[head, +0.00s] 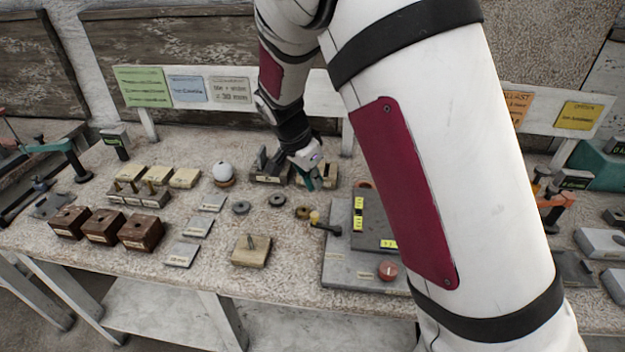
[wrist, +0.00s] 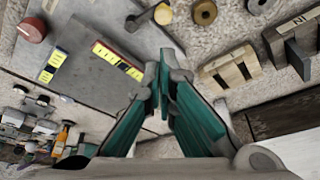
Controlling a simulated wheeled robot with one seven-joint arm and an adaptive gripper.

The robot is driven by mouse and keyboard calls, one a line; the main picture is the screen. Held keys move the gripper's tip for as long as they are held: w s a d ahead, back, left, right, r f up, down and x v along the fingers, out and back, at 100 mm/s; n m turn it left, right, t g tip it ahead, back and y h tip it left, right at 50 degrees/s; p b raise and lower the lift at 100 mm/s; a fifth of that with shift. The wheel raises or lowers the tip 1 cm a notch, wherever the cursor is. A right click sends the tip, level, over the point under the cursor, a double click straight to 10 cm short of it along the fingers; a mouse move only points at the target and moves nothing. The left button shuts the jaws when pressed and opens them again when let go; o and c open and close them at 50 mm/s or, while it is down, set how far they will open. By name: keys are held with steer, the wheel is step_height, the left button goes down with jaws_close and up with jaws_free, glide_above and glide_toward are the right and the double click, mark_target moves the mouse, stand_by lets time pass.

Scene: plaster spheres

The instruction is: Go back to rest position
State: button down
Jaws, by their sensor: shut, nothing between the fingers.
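My gripper (head: 309,182) hangs over the back half of the workbench, with its teal fingers pointing down. In the wrist view the fingertips (wrist: 161,72) are together with nothing between them. My white arm crosses the right half of the head view and hides part of the bench. A white plaster sphere (head: 222,169) sits on a small brown base to the left of my gripper, apart from it.
A grey plate (head: 342,262) with a red knob (head: 387,269) lies right of centre, below my gripper. Dark wooden blocks (head: 103,227) stand at the front left. A wooden block with a peg (head: 251,251) is at the front. Small dark rings (head: 277,201) lie near my gripper.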

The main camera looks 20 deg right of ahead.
steer(key=s+d+r+n+t+y, duration=0.1)
steer(key=s+r+n, duration=0.2)
steer(key=s+r, duration=0.35)
steer(key=s+d+r+n+y, duration=0.2)
steer(key=s+r+n, duration=0.1)
steer(key=s+r, duration=0.4)
steer(key=s+r+n+t, duration=0.1)
steer(key=s+r+n, duration=0.2)
steer(key=s, duration=0.5)
steer(key=s+r+n+t, duration=0.1)
steer(key=s+r+n, duration=0.2)
steer(key=s, duration=0.5)
steer(key=shift+d+n+t+y, duration=0.2)
steer(key=shift+n+t+y, duration=0.1)
steer(key=shift+n+t, duration=0.15)
